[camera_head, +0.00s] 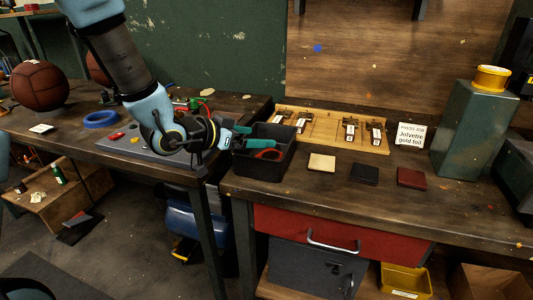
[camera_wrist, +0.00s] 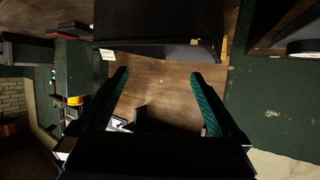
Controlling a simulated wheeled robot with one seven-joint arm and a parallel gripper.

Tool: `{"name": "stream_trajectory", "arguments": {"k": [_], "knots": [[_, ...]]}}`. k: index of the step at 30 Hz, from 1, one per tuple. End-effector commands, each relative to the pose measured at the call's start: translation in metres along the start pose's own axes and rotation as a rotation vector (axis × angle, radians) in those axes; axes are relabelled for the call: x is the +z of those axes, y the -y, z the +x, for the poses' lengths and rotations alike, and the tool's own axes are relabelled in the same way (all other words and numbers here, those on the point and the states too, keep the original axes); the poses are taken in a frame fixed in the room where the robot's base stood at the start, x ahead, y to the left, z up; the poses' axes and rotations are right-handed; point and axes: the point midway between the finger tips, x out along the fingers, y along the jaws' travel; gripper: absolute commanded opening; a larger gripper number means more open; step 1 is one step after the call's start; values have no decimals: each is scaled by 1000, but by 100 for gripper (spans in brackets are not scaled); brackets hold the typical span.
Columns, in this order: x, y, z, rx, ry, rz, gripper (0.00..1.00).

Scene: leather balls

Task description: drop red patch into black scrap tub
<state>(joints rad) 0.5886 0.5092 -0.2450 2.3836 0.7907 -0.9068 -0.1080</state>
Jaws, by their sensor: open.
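The red patch (camera_head: 411,178), a flat dark red square, lies on the right bench at the right end of a row of patches. The black scrap tub (camera_head: 263,170) stands at the left end of that bench, with something red partly showing inside, too small to identify. My gripper (camera_head: 262,137) is at the tub's left and rear rim, its teal fingers pointing right over it. In the wrist view my gripper (camera_wrist: 158,73) is open with nothing between the fingers. A dark wall, probably the tub (camera_wrist: 160,25), fills the top there.
A cream patch (camera_head: 321,162) and a black patch (camera_head: 364,174) lie between tub and red patch. Behind is a wooden rack (camera_head: 330,128) with small tools and a white sign (camera_head: 410,135). A green metal box (camera_head: 472,130) stands right. The bench front is clear.

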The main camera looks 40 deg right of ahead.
Motion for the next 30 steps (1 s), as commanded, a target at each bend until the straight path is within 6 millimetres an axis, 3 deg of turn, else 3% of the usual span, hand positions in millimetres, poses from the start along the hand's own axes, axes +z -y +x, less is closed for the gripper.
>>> {"name": "stream_trajectory", "arguments": {"k": [6, 12, 30], "knots": [[0, 1, -44, -5, -1, 2, 100], [0, 1, -68, -3, -1, 0, 100], [1, 2, -74, -5, 3, -1, 100]]}}
